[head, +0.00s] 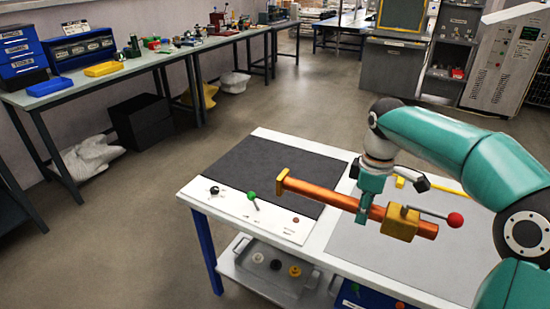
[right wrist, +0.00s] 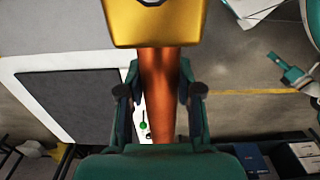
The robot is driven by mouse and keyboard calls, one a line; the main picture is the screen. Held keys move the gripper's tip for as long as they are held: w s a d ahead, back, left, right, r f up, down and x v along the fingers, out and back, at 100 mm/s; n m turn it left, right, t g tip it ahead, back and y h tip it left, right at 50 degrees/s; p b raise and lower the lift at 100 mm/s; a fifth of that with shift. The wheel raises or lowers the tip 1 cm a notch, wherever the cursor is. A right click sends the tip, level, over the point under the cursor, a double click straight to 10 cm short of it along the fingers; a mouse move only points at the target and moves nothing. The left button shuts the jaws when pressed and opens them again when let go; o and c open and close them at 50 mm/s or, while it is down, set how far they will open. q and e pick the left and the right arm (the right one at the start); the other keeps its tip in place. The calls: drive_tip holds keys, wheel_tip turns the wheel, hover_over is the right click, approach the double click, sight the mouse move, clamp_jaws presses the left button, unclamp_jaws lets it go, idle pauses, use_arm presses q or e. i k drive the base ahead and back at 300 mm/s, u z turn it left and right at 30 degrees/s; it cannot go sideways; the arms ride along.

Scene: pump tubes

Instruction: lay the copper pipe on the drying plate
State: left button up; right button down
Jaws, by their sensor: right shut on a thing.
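The copper pipe (head: 325,194) has a brass end flange, a brass valve block (head: 401,222) and a lever with a red knob. My right gripper (head: 366,204) is shut around the pipe between flange and block, and holds it tilted above the white table. The right wrist view shows the pipe (right wrist: 160,95) between the fingers. A dark plate (head: 265,160) lies on the table's left part and a light grey plate (head: 385,257) on its right; I cannot tell which is the drying plate. A teal part, apparently my left gripper (right wrist: 291,76), shows at the right wrist view's edge; its jaws are unclear.
A green-knobbed lever (head: 252,196) and a black knob (head: 214,190) stand at the table's front-left edge. A low tray (head: 247,269) with round parts sits beneath. A yellow piece (head: 400,182) is behind the gripper. The dark plate is bare.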

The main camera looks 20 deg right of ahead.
sight(276, 174)
drive_tip(key=u, duration=0.05)
drive_tip(key=i, duration=1.45)
